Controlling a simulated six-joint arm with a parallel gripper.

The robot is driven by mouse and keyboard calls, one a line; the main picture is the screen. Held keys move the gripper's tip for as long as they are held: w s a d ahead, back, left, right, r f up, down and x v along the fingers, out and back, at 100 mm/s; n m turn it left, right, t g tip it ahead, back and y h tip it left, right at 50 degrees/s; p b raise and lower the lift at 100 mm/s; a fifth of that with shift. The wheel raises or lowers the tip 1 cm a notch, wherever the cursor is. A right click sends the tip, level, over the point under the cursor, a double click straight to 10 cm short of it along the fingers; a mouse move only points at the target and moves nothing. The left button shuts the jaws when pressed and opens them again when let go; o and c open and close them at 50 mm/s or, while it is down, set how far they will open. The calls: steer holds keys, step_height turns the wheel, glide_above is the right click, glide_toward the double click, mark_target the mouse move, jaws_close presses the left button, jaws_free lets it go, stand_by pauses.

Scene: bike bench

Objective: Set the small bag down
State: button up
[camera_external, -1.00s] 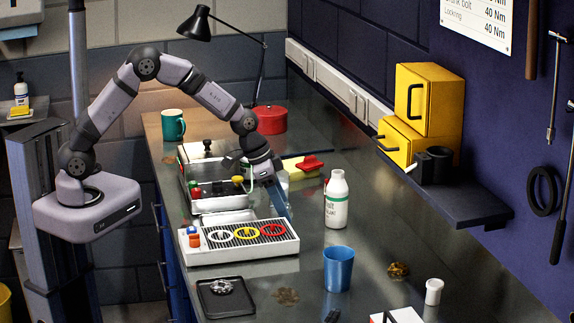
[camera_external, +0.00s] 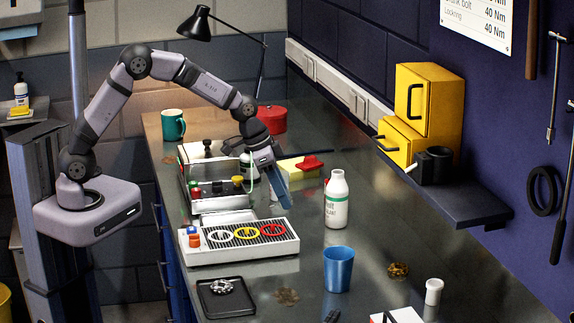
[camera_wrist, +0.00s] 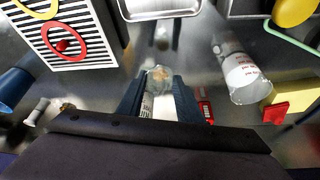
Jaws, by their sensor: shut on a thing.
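The small bag (camera_wrist: 159,78) is clear with tan contents and shows between my fingertips in the wrist view. A pale strip, perhaps its label, runs below it between the fingers. My gripper (camera_wrist: 160,92) has dark blue fingers, shut on the bag and pointing down over the grey bench. In the external view my gripper (camera_external: 286,203) is above the bench, behind the tray with the coloured rings and left of the white bottle. The bag cannot be made out there. I cannot tell how large the gap below the bag is.
The ring tray (camera_external: 238,259) stands in front, and the white bottle (camera_external: 337,200) to the right. A clear container with a red-and-white label (camera_wrist: 242,78) and a yellow block with a red top (camera_wrist: 284,99) stand near my gripper. A blue cup (camera_external: 338,270) is farther forward.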

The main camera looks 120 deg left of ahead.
steer(key=shift+r+b, duration=0.55)
steer(key=shift+r, duration=2.65)
